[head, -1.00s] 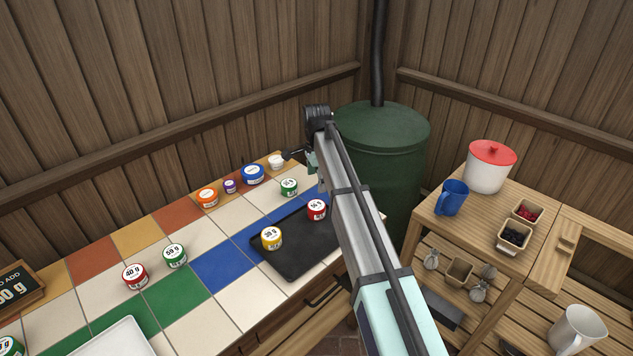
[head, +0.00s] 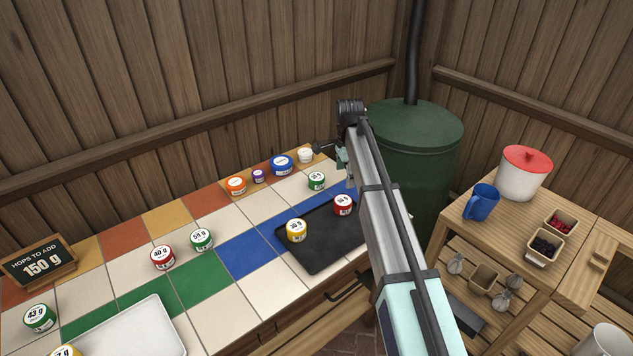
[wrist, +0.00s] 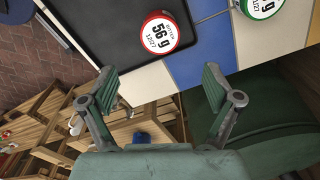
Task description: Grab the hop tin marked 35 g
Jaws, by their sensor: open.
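The 35 g mark is not clearly legible on any tin. A green-banded tin (head: 316,181) at the back of the counter has a small label that may read 35 g; part of it shows in the wrist view (wrist: 262,5), its number cut off. A yellow-banded tin (head: 297,230) on the black tray has a number in the thirties, last digit unclear. The red 56 g tin (head: 343,205) is on the same tray and shows in the wrist view (wrist: 157,33). My gripper (wrist: 160,78) is open and empty, above the counter edge; the arm partly hides it in the head view.
The black tray (head: 320,255) lies below my arm. Red 40 g (head: 162,257) and green 59 g (head: 202,240) tins stand left. Orange (head: 236,186), purple (head: 258,176), blue (head: 281,166) and white (head: 305,155) tins line the back. A green barrel (head: 420,135) stands behind my arm.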

